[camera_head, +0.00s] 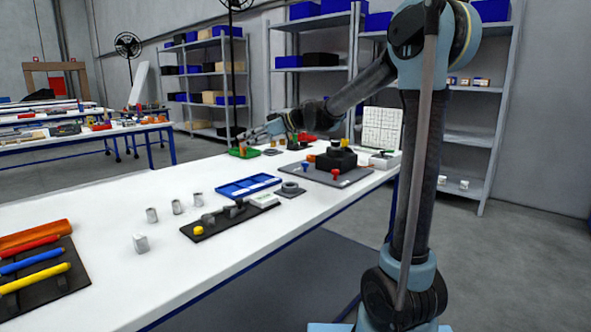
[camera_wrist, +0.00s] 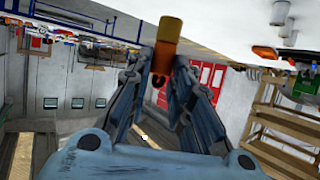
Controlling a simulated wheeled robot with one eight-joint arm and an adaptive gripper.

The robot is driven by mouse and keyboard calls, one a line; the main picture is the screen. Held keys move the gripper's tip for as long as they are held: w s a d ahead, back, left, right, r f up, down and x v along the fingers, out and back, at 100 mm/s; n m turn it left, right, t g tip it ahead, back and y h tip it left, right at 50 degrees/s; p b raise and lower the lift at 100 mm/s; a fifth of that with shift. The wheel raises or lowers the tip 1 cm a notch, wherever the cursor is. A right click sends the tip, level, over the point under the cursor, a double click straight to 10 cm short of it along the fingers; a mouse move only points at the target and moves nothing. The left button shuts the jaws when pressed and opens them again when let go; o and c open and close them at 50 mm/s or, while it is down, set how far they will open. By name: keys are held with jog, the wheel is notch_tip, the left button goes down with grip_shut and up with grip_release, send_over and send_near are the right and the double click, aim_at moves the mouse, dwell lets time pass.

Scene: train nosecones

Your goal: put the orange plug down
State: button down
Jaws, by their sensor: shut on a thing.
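The orange plug (camera_wrist: 163,57), with a tan-brown far end, is held between the fingertips of my gripper (camera_wrist: 162,72) in the wrist view. The gripper is shut on it, and the plug sticks out past the tips. In the head view my gripper (camera_head: 243,141) is at the far end of the white table (camera_head: 110,222), above or beside a small green tray (camera_head: 243,153). The plug is too small there to make out clearly, and I cannot tell whether it touches anything.
Small tan pieces stand right of the green tray. Nearer are a dark board with a black block (camera_head: 336,160), a blue tray (camera_head: 249,185), a black strip with pegs (camera_head: 220,222) and several grey cylinders. Coloured rods lie front left. Bare table lies left of the cylinders.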

jog(key=w+d+m+t+h, duration=0.4)
jog(key=w+d+m+t, duration=0.4)
jog(key=w+d, duration=0.9)
jog(key=shift+w+d+f, duration=0.1)
jog(key=shift+w+f, duration=0.2)
jog(key=shift+f, duration=1.35)
jog(key=shift+w+f, duration=0.35)
jog(key=shift+f, duration=1.25)
jog(key=shift+w+d+f, duration=0.1)
jog(key=shift+w+f, duration=0.2)
jog(key=shift+f, duration=1.35)
jog(key=c, duration=1.4)
grip_release()
jog(key=shift+c, duration=0.2)
jog(key=v, duration=1.2)
